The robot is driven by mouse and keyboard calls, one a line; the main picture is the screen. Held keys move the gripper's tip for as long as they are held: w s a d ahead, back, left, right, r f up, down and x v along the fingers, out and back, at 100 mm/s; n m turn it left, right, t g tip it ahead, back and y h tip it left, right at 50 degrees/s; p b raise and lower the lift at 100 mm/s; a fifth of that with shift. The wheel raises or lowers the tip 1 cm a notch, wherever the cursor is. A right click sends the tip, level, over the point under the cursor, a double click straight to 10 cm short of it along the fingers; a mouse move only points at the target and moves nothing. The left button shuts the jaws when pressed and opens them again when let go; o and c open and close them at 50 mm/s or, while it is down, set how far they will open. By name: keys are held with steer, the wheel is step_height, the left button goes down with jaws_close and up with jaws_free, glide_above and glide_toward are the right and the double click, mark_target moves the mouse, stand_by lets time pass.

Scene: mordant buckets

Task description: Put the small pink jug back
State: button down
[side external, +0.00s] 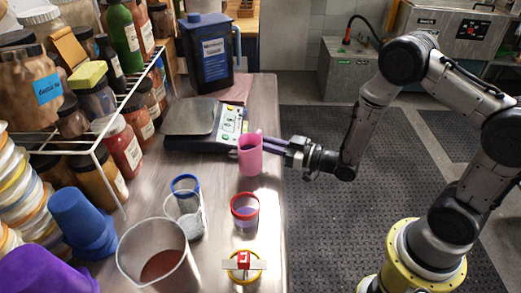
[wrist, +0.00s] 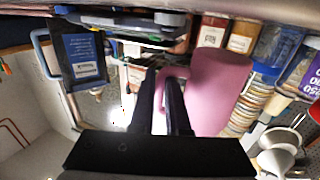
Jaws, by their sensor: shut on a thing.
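The small pink jug (side external: 250,158) is upright at the bench's right edge, by the front right corner of the scale. In the side view I cannot tell whether its base touches the bench. My gripper (side external: 286,148) reaches in from the right and is shut on the jug's handle. In the wrist view the pink jug (wrist: 218,88) is large, right of centre, and the dark fingers of my gripper (wrist: 164,78) close around its handle. The jug's inside is mostly hidden.
A scale (side external: 195,120) and a dark blue container (side external: 208,55) stand behind. A red-rimmed cup (side external: 245,210), a blue-rimmed cup (side external: 186,210), a large beaker (side external: 158,258) and a yellow ring item (side external: 243,266) stand in front. A wire rack (side external: 100,140) of jars lines the left.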

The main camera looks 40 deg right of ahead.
steer(key=shift+f, duration=1.45)
steer(key=shift+f, duration=0.15)
steer(key=c, duration=0.9)
jaws_free()
